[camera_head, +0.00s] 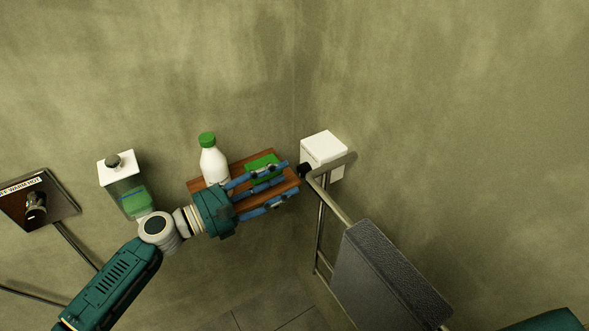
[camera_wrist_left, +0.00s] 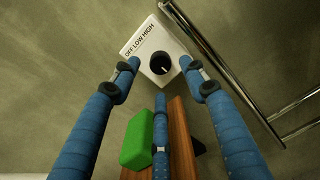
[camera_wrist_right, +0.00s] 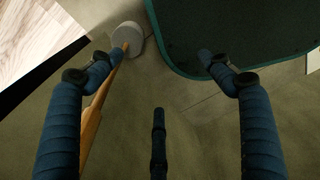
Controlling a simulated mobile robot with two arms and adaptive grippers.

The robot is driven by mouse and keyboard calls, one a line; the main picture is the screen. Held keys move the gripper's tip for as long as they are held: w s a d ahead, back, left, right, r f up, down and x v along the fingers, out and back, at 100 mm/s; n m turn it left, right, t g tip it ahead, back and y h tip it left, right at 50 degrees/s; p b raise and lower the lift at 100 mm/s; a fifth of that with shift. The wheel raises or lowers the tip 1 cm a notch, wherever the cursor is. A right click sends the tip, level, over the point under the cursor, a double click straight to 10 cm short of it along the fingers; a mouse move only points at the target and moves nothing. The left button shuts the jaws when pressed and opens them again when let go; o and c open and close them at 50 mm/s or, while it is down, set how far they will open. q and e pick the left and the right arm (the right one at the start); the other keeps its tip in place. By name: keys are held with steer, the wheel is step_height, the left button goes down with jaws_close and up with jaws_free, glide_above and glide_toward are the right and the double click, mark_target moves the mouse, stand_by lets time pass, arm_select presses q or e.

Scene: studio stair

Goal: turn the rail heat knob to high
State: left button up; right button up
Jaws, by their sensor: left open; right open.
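The rail heat knob (camera_wrist_left: 160,63) is black and round, on a white box (camera_wrist_left: 150,42) lettered OFF LOW HIGH. A small pale mark shows on it, but I cannot tell its setting. In the head view the white box (camera_head: 322,146) is on the wall by the corner, with the dark knob (camera_head: 305,170) at its lower left. My left gripper (camera_head: 285,182) is open and empty, pointing at the knob from the left. In the left wrist view its spread fingers frame the knob, apparently short of it. My right gripper (camera_wrist_right: 160,60) is open and empty, away from the knob.
A wooden shelf (camera_head: 195,185) under my left gripper holds a white bottle (camera_head: 213,163) and a green block (camera_head: 262,163). The metal rail (camera_head: 321,215) carries a dark towel (camera_head: 385,280). A soap dispenser (camera_head: 117,168) and a dark control plate (camera_head: 60,207) are at left.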

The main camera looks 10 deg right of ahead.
mark_target(300, 173)
arm_select(q)
steer(key=x, duration=0.3)
steer(key=shift+w+d+p, duration=0.2)
steer(key=shift+d+p, duration=0.1)
steer(key=shift+d, duration=0.25)
arm_select(e)
steer(key=shift+d+r, duration=0.3)
steer(key=shift+d, duration=0.25)
steer(key=shift+d+r, duration=0.25)
steer(key=shift+d, duration=0.25)
arm_select(q)
jaws_close()
steer(key=shift+f+m+b, duration=0.2)
steer(key=shift+m+b, duration=0.2)
steer(key=shift+b, duration=0.15)
steer(key=shift+m+b, duration=0.4)
steer(key=shift+r+m+b, duration=0.1)
steer(key=shift+m+b, duration=0.25)
steer(key=shift+m, duration=0.25)
arm_select(e)
steer(key=shift+w+a+f, duration=0.1)
steer(key=shift+a+f, duration=0.15)
steer(key=shift+f, duration=0.4)
steer(key=shift+a+f, duration=0.25)
steer(key=shift+f, duration=0.35)
